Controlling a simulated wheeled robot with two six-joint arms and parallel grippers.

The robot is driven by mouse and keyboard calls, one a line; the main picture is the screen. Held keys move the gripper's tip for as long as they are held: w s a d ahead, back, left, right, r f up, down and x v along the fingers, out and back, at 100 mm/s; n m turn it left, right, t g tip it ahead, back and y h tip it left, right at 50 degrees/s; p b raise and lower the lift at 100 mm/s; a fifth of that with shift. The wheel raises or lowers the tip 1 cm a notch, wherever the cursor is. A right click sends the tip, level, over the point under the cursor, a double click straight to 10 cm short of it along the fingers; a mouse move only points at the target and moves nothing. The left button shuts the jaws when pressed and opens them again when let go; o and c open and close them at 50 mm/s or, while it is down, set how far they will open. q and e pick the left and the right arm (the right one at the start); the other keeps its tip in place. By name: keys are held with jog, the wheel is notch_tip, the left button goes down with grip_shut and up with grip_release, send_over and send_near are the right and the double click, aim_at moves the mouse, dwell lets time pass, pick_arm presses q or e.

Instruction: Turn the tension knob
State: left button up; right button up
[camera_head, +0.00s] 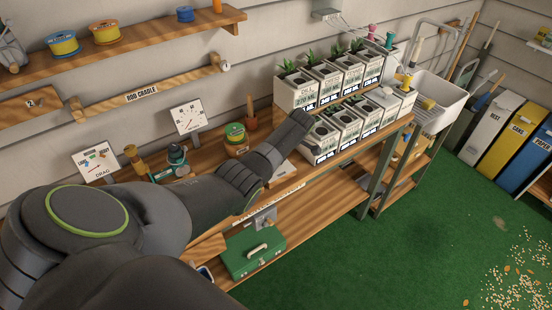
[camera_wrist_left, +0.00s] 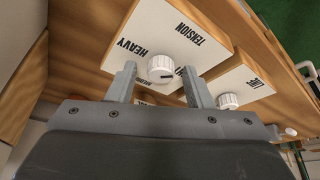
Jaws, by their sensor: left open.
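In the left wrist view, a white ribbed tension knob (camera_wrist_left: 161,68) sits on a white plate (camera_wrist_left: 163,25) marked TENSION and HEAVY. A short dark mark shows on the knob's face. My left gripper (camera_wrist_left: 157,73) is open, with one finger on each side of the knob in the picture. Gaps show between the knob and both fingers, so it is not gripped. The lower lettering is partly hidden by the fingers. In the head view my left arm (camera_head: 235,180) reaches over the bench, and its fingers and the tension knob cannot be made out. My right gripper is not in view.
A second white knob (camera_wrist_left: 228,101) on a plate marked LINE is close beside the right finger. In the head view, several white planter boxes (camera_head: 296,92) stand on the bench beside my arm. A green toolbox (camera_head: 252,252) sits on the lower shelf.

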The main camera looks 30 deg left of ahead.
pick_arm(q)
jog(key=s+p+v, duration=0.1)
jog(key=v, duration=1.6)
jog(key=shift+w+r+p, duration=0.25)
jog(key=shift+w+p, duration=0.15)
jog(key=shift+w, duration=0.1)
jog(key=shift+f, duration=0.1)
